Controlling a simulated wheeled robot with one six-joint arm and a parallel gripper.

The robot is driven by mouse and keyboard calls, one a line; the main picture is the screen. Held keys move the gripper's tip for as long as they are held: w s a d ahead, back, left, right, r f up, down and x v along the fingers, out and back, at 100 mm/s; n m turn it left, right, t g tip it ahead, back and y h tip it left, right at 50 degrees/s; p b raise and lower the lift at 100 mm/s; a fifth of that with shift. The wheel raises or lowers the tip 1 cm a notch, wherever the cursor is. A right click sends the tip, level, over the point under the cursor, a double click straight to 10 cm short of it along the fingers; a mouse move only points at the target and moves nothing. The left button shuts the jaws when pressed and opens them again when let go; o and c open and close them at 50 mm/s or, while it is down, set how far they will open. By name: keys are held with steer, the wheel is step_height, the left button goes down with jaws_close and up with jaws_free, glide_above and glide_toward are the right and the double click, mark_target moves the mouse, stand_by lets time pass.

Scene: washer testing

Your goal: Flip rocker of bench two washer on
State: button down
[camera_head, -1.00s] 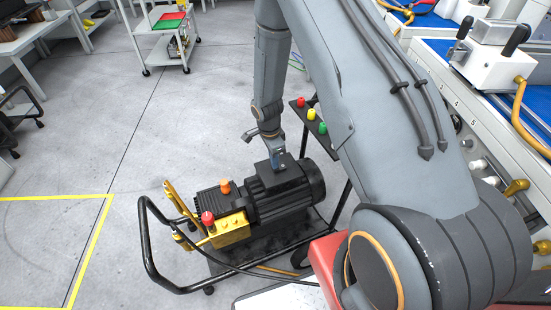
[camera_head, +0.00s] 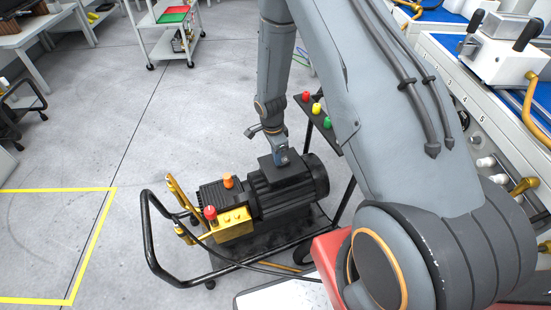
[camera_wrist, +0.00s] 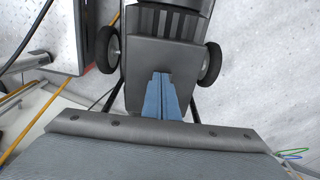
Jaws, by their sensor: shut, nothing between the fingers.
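I cannot tell the gap to that surface. A blue-topped bench (camera_head: 440,50) with a numbered front panel stands at the right. A white machine with black handles (camera_head: 505,50) sits on it. I cannot make out a bench two washer or its rocker for certain; my arm hides part of the bench.
The motor cart (camera_head: 153,240) has a black push handle, a black motor (camera_head: 285,190) and a yellow box with a red button (camera_head: 233,224). A small panel of coloured buttons (camera_head: 317,108) stands behind. Open floor (camera_head: 90,130) lies left, with a white trolley (camera_head: 160,45) further back.

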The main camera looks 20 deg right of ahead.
steer(key=shift+d+r, duration=0.15)
steer(key=shift+d, duration=0.25)
steer(key=shift+r+p, duration=0.4)
steer(key=shift+r, duration=0.15)
step_height(320, 180, up, 4)
steer(key=shift+a+r+p, duration=0.1)
steer(key=shift+a+p, duration=0.05)
steer(key=shift+p, duration=0.65)
steer(key=a+r+b, duration=0.1)
steer(key=a+r, duration=0.3)
steer(key=r, duration=0.3)
steer(key=shift+s+a+r, duration=0.2)
